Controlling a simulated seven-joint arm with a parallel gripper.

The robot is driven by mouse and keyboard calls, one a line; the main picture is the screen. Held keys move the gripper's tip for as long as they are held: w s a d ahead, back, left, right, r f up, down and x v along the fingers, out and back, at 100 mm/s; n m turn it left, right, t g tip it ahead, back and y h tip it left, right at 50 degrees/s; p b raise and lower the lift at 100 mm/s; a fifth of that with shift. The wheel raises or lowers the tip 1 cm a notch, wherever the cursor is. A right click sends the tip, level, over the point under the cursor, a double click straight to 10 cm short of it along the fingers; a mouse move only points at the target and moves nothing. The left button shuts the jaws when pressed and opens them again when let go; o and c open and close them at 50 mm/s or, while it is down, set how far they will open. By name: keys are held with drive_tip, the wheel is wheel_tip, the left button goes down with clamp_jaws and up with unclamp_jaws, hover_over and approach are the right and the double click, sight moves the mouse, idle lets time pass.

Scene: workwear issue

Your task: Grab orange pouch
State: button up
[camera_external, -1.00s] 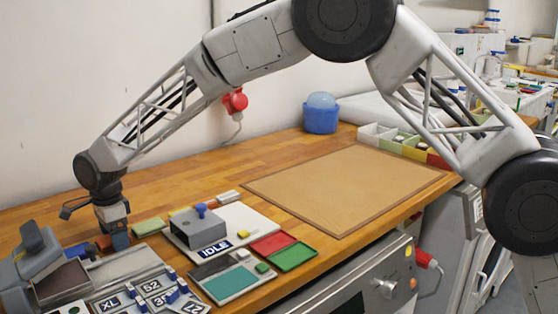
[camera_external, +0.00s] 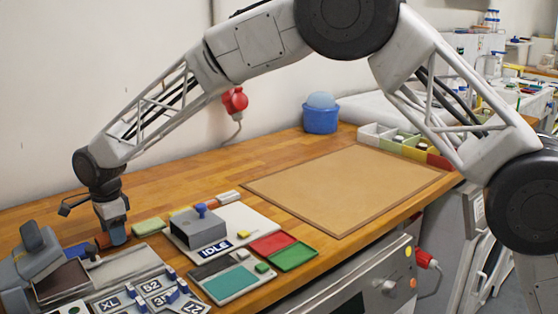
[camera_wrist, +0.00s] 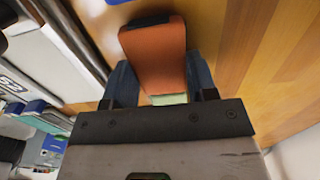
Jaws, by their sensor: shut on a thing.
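The orange pouch (camera_wrist: 155,52) lies between the two blue-grey fingers of my gripper (camera_wrist: 162,82) in the wrist view. The fingers are shut on its near end, and its far end sticks out beyond them with a dark edge. A pale green strip shows at the near end; I cannot tell whether it belongs to the pouch. In the external view my gripper (camera_external: 117,234) is low over the wooden bench, and only a small part of the orange pouch (camera_external: 102,241) shows at its left. I cannot tell whether the pouch is clear of the bench.
A yellow-green block (camera_external: 149,226) lies close right of my gripper. A grey board with a box and an IDLE sign (camera_external: 213,248) stands further right. Size tags (camera_external: 154,285) and grey trays fill the front left. The brown mat (camera_external: 345,190) is bare.

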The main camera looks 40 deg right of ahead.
drive_tip(key=shift+r, duration=0.45)
drive_tip(key=shift+s+r, duration=0.1)
drive_tip(key=shift+r, duration=0.85)
drive_tip(key=s+d, duration=0.2)
drive_tip(key=s, duration=0.2)
drive_tip(key=s+d+r, duration=0.1)
drive_tip(key=s+d, duration=0.1)
drive_tip(key=s, duration=0.3)
drive_tip(key=s+d, duration=0.2)
drive_tip(key=s, duration=0.3)
drive_tip(key=shift+s+d+r, duration=0.15)
drive_tip(key=shift+s+d, duration=0.05)
drive_tip(key=shift+d, duration=0.05)
